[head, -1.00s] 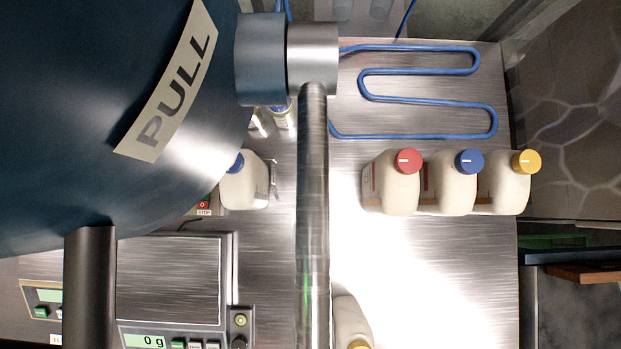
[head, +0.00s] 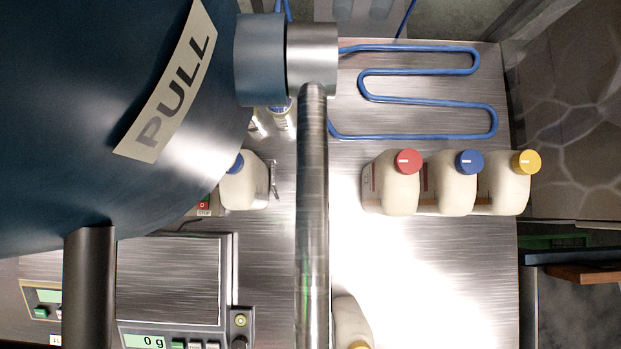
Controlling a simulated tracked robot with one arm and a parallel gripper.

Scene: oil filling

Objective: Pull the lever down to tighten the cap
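A large dark blue rounded machine body (head: 95,110) with a pale "PULL" label (head: 168,85) fills the upper left, close to the camera. A steel rod, which looks like the lever (head: 312,210), runs from a metal hub (head: 312,60) at its right side down to the bottom edge. A white bottle (head: 245,185) with a blue cap (head: 237,163) is partly hidden by the machine body. I cannot tell how tight its cap is. My gripper does not show, so its place relative to the lever cannot be seen.
Three white bottles with red (head: 407,161), blue (head: 469,162) and yellow (head: 526,162) caps stand on the steel table at right. Another bottle (head: 350,323) is at the bottom. A scale (head: 170,280) reads 0 g. A blue hose (head: 420,71) lies at the back.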

